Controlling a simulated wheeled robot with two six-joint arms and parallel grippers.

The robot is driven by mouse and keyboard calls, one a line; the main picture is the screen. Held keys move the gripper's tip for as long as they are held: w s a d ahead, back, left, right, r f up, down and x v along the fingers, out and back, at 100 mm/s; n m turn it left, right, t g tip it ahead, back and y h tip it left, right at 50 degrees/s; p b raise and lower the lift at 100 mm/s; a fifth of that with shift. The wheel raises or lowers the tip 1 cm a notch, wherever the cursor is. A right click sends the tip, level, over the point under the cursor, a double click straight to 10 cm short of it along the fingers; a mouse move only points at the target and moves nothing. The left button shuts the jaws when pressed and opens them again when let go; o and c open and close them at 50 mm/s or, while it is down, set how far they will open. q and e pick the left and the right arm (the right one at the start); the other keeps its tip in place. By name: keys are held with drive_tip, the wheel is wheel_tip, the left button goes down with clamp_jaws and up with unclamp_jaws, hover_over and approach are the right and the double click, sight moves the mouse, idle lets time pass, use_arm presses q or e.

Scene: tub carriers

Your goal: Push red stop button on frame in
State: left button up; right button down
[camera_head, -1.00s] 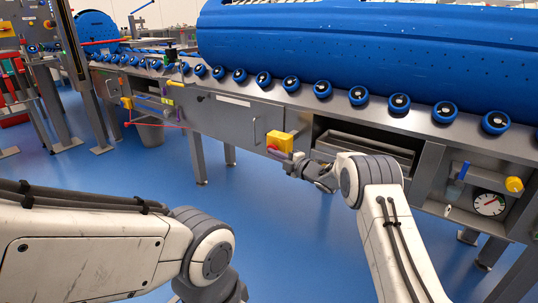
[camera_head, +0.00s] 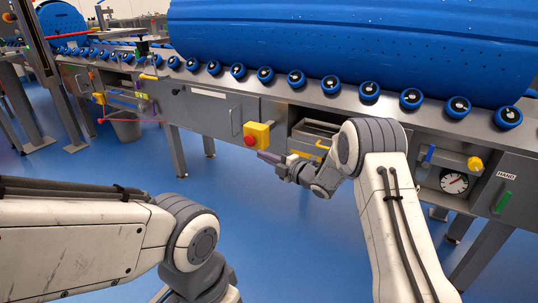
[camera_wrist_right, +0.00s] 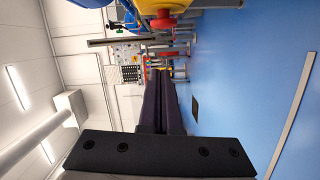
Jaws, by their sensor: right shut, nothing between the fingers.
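The red stop button (camera_head: 250,140) sits on the front of a yellow box (camera_head: 261,130) fixed to the conveyor's steel frame. In the right wrist view, the red button (camera_wrist_right: 163,24) shows at the top, in front of yellow housing (camera_wrist_right: 151,7). My right gripper (camera_head: 266,157) is shut and empty. Its fingertips are just below and right of the button in the head view and look apart from it. The shut fingers also show in the wrist view (camera_wrist_right: 160,90). Whether the button is pressed in cannot be told. My left arm shows at lower left; its gripper is out of view.
A large blue drum (camera_head: 350,50) lies above a row of blue rollers (camera_head: 296,78) on the steel frame (camera_head: 210,110). An open bay with a tray (camera_head: 318,132) is right of the yellow box. A dial gauge (camera_head: 454,183) is farther right. Blue floor (camera_head: 300,240) is clear.

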drive_tip(key=shift+v, duration=1)
drive_tip(key=shift+a, duration=0.1)
drive_tip(key=s+a+r+m+g+h, duration=0.2)
drive_tip(key=s+a+m+h, duration=0.15)
drive_tip(key=s+m, duration=0.2)
drive_tip(key=s+a+r+m+g+h, duration=0.1)
drive_tip(key=s+a+r+m+h, duration=0.1)
drive_tip(key=s+m+h, duration=0.35)
drive_tip(key=s+d+m+g+h+p, duration=0.1)
drive_tip(key=s+m+g, duration=0.15)
drive_tip(key=s, duration=0.95)
drive_tip(key=s+d+f+m+g, duration=0.15)
drive_tip(key=s+g, duration=0.25)
drive_tip(key=s, duration=0.8)
drive_tip(key=s+d+m+g+h+p, duration=0.1)
drive_tip(key=s+m+g, duration=0.15)
drive_tip(key=s, duration=0.95)
wheel_tip(320, 180, up, 38)
drive_tip(key=s+p, duration=0.1)
drive_tip(key=p, duration=3.6)
drive_tip(key=shift+d+r+g+p, duration=0.2)
drive_tip(key=shift+g+p, duration=0.1)
drive_tip(key=shift+g, duration=0.1)
